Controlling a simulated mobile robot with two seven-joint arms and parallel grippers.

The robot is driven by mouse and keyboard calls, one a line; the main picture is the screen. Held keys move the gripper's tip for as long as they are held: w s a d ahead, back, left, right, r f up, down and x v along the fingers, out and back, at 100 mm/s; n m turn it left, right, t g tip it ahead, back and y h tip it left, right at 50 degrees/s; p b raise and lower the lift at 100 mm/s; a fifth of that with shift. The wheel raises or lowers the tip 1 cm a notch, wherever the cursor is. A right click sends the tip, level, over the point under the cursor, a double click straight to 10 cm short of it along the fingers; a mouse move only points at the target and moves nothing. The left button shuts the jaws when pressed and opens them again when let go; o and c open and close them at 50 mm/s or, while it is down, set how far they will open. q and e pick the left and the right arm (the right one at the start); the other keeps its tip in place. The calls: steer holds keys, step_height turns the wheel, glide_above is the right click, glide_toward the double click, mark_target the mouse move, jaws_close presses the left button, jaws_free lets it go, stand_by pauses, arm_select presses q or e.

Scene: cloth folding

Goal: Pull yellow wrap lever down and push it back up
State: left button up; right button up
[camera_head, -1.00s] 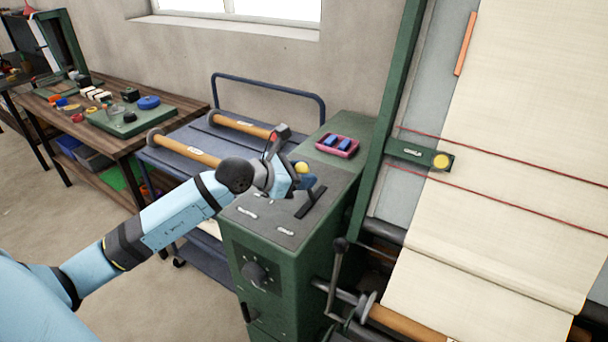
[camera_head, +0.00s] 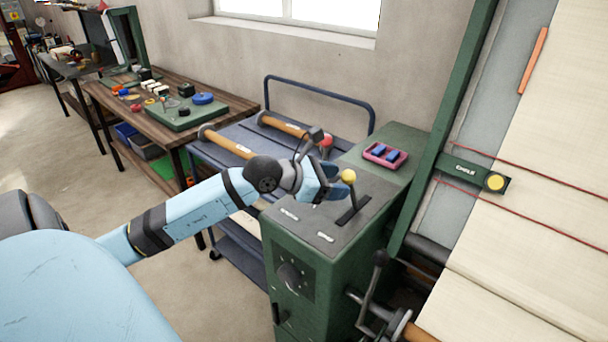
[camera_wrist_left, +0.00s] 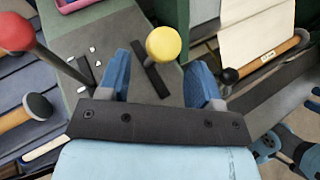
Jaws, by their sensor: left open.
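The lever with the yellow ball knob (camera_head: 348,176) stands up from a dark slot on top of the green machine cabinet (camera_head: 300,250). In the left wrist view the yellow knob (camera_wrist_left: 165,43) shows near the fingertips, roughly midway between the two fingers. My left gripper (camera_head: 325,181) is just left of the knob in the head view. It is open and empty, with its blue fingers apart in the wrist view (camera_wrist_left: 161,65). The lower lever rod is partly seen.
A red-knobbed lever (camera_head: 326,141) stands close behind my left gripper. A pink tray (camera_head: 385,155) with blue pieces lies at the cabinet's back. A blue cart (camera_head: 232,138) with wooden rollers is to the left, and the cloth machine (camera_head: 470,130) is right.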

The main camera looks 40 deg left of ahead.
steer(key=shift+w+f+b, duration=0.1)
steer(key=shift+f+b, duration=0.25)
steer(key=shift+b, duration=0.15)
steer(key=shift+r, duration=0.1)
arm_select(q)
steer(key=v, duration=0.9)
steer(key=shift+s, duration=0.35)
steer(key=shift+a+r, duration=0.15)
